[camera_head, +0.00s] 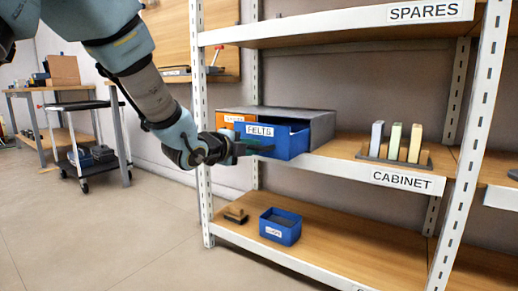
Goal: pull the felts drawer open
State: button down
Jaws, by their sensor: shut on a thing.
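The blue felts drawer (284,139), labelled FELTS, is in the grey drawer cabinet (322,121) on the middle shelf. Its front stands out from the cabinet, so it is at least partly open. How far it is out is hard to tell. My gripper (258,149) is at the lower front of this drawer, below its label, and is shut on its handle. The fingers hide most of the handle.
Several upright blocks (396,142) stand in a dark rack on the right of the CABINET shelf. A blue bin (280,226) and a small brown block (236,215) sit on the lower shelf. A white post (204,190) stands close to my wrist.

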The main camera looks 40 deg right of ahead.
jog(key=shift+f+b+v, duration=0.1)
jog(key=shift+f+v, duration=0.1)
jog(key=shift+v, duration=0.65)
jog(key=shift+f+b+v, duration=0.1)
jog(key=shift+f+v, duration=0.05)
jog(key=shift+v, duration=0.7)
jog(key=shift+f+b+v, duration=0.1)
jog(key=shift+f+v, duration=0.1)
jog(key=shift+v, duration=0.65)
jog(key=shift+a, duration=0.15)
jog(key=c, duration=1.1)
grip_release()
jog(key=shift+p+v, duration=1.75)
jog(key=shift+v, duration=3.6)
